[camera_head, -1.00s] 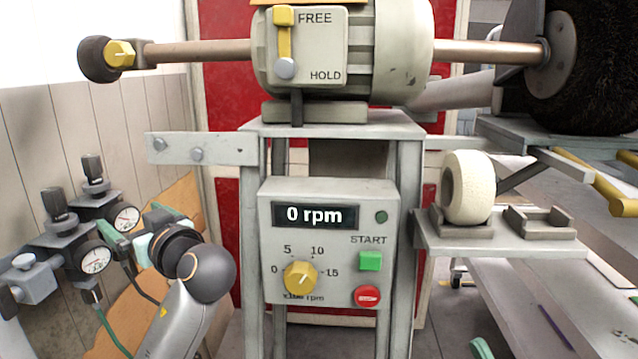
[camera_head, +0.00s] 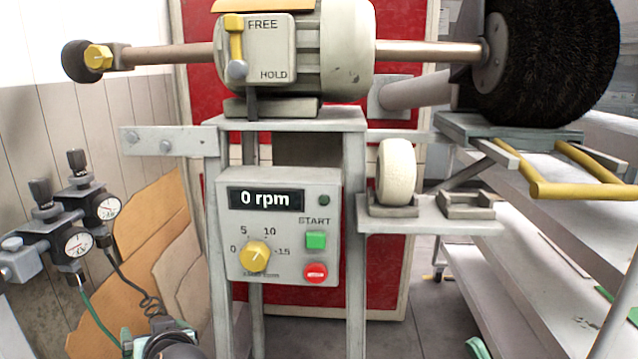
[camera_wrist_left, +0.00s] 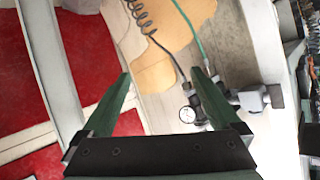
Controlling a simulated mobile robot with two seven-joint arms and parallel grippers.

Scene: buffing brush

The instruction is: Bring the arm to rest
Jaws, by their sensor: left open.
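My left arm shows only at the bottom left edge of the head view, where a dark joint and part of a green piece are visible. In the left wrist view my left gripper (camera_wrist_left: 162,78) is open, its two green fingers spread wide with nothing between them. Beyond the fingers are a pale brown panel (camera_wrist_left: 160,75), a small gauge (camera_wrist_left: 187,114) and a green hose. The fingers look clear of these. My right gripper is not in view.
The buffing machine's control box (camera_head: 280,225) reads 0 rpm, beside a white wheel (camera_head: 397,172) on a shelf. A large black brush (camera_head: 545,60) is at upper right. Gauges (camera_head: 78,243) and hoses stand at left.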

